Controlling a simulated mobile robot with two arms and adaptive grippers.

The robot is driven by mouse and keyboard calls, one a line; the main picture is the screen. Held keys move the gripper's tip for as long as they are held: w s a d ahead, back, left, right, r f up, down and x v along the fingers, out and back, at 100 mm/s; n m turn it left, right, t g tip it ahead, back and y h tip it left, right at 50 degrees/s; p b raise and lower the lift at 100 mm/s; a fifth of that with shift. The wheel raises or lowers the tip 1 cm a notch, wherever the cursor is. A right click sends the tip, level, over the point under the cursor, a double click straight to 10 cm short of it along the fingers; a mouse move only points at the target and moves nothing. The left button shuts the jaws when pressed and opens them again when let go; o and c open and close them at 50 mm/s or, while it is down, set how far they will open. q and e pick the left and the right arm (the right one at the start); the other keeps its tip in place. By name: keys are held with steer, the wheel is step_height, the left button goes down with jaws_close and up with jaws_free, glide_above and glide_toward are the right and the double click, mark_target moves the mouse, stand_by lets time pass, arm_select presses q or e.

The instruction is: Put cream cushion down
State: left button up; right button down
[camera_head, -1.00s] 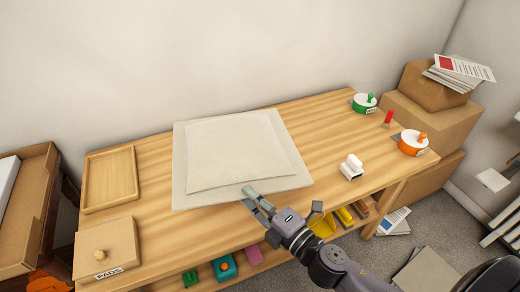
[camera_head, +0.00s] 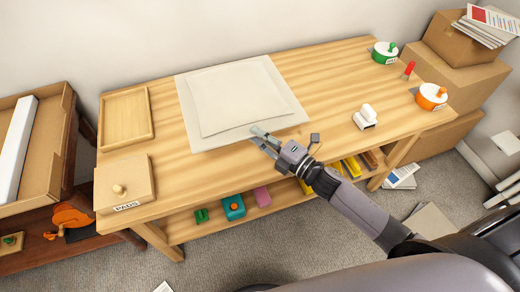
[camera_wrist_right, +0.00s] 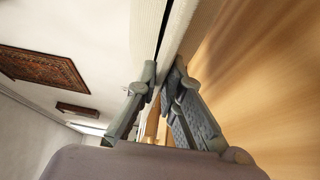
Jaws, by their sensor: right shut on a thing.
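The cream cushion (camera_head: 235,100) is a flat, square pad over a slightly larger pale grey mat (camera_head: 207,143) on the wooden table. My right gripper (camera_head: 264,138) is at the front edge of the cushion and mat, a little right of their middle. In the right wrist view, the fingers of my right gripper (camera_wrist_right: 162,76) are shut about a thin pale edge, with a dark gap beside it. I take this edge as the cushion's; whether the cushion fully rests on the mat is hard to tell. My left gripper is not in view.
A wooden tray (camera_head: 126,118) and a lidded box marked PADS (camera_head: 135,185) stand at the table's left. Bare tabletop lies between.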

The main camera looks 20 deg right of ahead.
steer(key=shift+f+b, duration=0.4)
steer(key=shift+f, duration=3.2)
steer(key=c, duration=2.2)
jaws_free()
steer(key=shift+f, duration=0.15)
steer(key=o, duration=0.5)
steer(key=shift+s+r, duration=0.1)
steer(key=shift+r, duration=0.1)
steer(key=b+v, duration=0.1)
steer(key=v, duration=1.1)
